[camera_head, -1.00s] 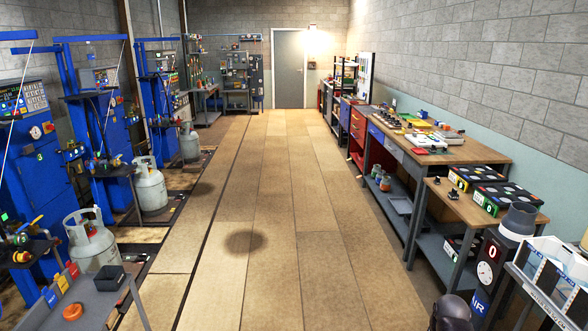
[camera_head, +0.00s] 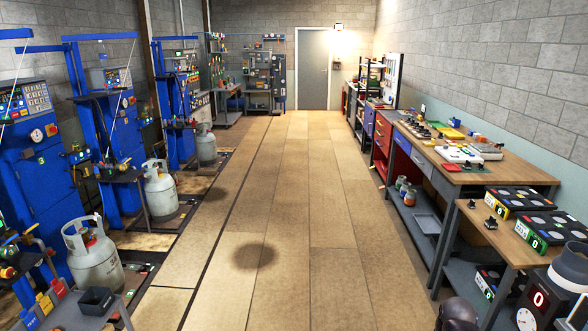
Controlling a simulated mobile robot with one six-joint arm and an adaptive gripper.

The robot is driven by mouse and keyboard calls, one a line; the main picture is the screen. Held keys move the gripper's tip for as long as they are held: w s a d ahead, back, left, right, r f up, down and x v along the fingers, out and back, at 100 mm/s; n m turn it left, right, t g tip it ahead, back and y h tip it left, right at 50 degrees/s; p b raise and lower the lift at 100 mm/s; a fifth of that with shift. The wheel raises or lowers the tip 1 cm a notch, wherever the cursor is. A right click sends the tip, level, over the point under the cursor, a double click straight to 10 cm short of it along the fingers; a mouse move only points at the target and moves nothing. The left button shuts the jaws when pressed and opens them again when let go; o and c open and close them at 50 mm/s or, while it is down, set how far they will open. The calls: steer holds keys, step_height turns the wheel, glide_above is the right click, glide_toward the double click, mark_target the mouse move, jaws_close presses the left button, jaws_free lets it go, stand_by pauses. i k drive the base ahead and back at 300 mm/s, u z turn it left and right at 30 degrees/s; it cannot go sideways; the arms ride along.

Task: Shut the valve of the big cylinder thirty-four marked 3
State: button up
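Several pale grey gas cylinders stand in a row on the left, by the blue scale stations. The near cylinder (camera_head: 95,268) stands upright with an open collar around its top. The middle cylinder (camera_head: 161,194) and the far cylinder (camera_head: 206,147) stand further down the row. Cylinder numbers cannot be read, so I cannot tell which is thirty-four. The valves sit inside the collars and their state cannot be told.
The wooden floor (camera_head: 285,200) runs clear down the middle to a grey door (camera_head: 313,68). Workbenches (camera_head: 465,180) with devices line the right side. A side table holding a black tray (camera_head: 97,300) stands at the lower left, close to the near cylinder.

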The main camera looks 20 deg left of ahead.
mark_target(83, 230)
steer(key=u, duration=0.15)
steer(key=i, duration=0.8)
steer(key=u, duration=0.4)
steer(key=i, duration=0.75)
steer(key=u, duration=0.75)
steer(key=i, duration=0.55)
steer(key=u, duration=0.8)
steer(key=i, duration=0.6)
steer(key=u, duration=0.65)
steer(key=i, duration=0.75)
steer(key=u, duration=0.3)
